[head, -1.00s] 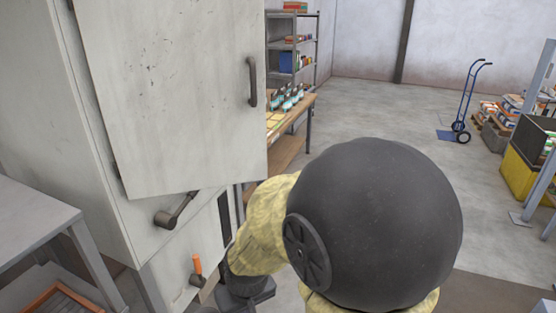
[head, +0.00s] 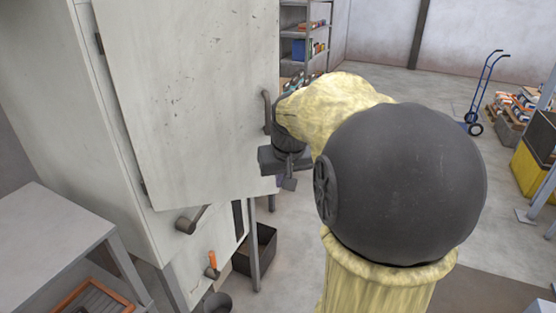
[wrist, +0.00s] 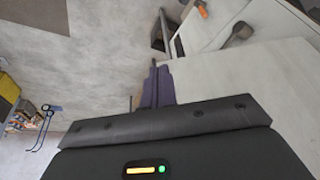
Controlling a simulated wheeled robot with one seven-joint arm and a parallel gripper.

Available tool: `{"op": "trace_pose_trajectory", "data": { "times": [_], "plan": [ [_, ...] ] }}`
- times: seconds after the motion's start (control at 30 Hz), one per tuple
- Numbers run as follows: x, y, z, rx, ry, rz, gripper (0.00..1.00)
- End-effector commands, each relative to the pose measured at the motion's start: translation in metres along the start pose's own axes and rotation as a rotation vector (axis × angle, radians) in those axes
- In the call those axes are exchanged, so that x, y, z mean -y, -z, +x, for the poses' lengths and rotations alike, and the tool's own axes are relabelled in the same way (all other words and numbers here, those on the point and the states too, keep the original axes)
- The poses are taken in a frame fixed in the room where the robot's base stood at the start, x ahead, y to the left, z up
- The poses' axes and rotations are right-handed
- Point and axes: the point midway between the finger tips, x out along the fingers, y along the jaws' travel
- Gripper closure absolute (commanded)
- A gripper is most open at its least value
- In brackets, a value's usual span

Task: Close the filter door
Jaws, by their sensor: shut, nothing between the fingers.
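The filter door (head: 190,95) is a pale grey scuffed panel, hinged at its left and standing open from the grey cabinet (head: 60,110). A dark bar handle (head: 266,112) is on its right side. My gripper (head: 289,183) is at the door's lower right edge, below the handle; I cannot tell if it touches. In the wrist view my gripper (wrist: 158,85) is shut and empty, close beside the pale door panel (wrist: 240,85). A dark latch lever (head: 190,221) sits on the cabinet below the door; it also shows in the wrist view (wrist: 238,33).
An orange-handled lever (head: 212,262) is low on the cabinet. A dark bin (head: 262,248) stands on the floor under the workbench. A grey table (head: 50,245) is at lower left. A blue hand truck (head: 483,95) stands far right.

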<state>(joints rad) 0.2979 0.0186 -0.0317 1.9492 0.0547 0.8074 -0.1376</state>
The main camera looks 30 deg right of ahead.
Motion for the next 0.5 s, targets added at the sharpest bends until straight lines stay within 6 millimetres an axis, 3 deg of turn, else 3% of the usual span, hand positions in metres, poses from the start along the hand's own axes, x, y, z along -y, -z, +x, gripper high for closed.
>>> {"op": "trace_pose_trajectory", "data": {
  "times": [0.03, 0.1, 0.5],
  "plan": [
    [-0.0065, 0.0101, -0.0163, -0.007, -0.004, 0.01, 1.0],
    [-0.0111, 0.0146, -0.0227, -0.011, -0.007, 0.016, 1.0],
    [-0.0117, 0.0146, -0.0198, -0.01, -0.006, 0.016, 1.0]
  ]
}}
